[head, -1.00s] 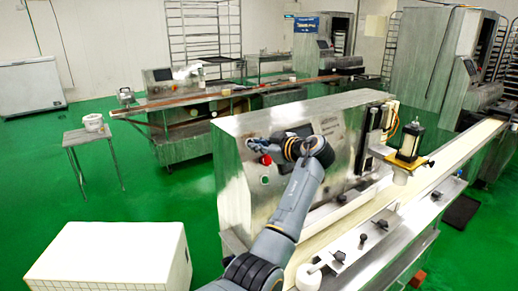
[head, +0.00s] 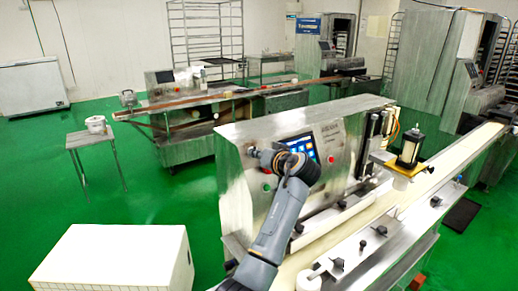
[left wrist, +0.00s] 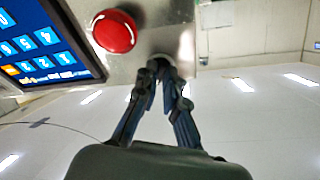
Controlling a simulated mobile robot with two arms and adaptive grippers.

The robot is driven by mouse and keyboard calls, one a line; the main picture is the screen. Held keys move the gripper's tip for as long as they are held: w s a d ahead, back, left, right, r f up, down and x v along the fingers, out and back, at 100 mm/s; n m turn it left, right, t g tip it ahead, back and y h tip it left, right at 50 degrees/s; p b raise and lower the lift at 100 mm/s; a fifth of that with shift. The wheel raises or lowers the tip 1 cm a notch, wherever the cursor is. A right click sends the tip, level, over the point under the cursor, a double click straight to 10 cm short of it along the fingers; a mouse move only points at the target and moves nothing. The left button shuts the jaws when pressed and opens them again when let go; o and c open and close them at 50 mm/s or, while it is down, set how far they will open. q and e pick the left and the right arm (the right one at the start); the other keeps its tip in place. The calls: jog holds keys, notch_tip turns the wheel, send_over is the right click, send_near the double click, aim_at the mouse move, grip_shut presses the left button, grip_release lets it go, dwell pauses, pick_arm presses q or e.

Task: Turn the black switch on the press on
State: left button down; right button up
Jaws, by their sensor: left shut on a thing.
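The press (head: 235,185) is a steel machine with a control panel on its front face. Its touch screen (head: 302,147) is lit blue, and the lit screen also shows in the left wrist view (left wrist: 38,42). My left gripper (head: 260,156) is at the panel's upper left, beside the screen. In the left wrist view its two fingers (left wrist: 162,68) come together at the panel, closed on the black switch, which they mostly hide. A round red button (left wrist: 115,32) sits close beside the fingertips. My right gripper is in neither view.
A conveyor belt (head: 440,179) runs along the press's front and right side. A white box (head: 110,260) stands at the lower left. A small table (head: 88,139) with a white tub stands farther left. Green floor between them is clear.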

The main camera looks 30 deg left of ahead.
pick_arm(q)
jog(key=shift+a+r+m+t+h+p, duration=0.1)
jog(key=shift+m+t+h+p, duration=0.1)
jog(key=shift+m+p, duration=0.7)
jog(key=shift+r+m+t+h+p, duration=0.1)
jog(key=shift+m+h+p, duration=0.1)
jog(key=shift+m+p, duration=0.65)
jog(key=c, duration=1.4)
grip_release()
jog(key=shift+f, duration=0.1)
jog(key=shift+c, duration=0.2)
jog(key=v, duration=1.2)
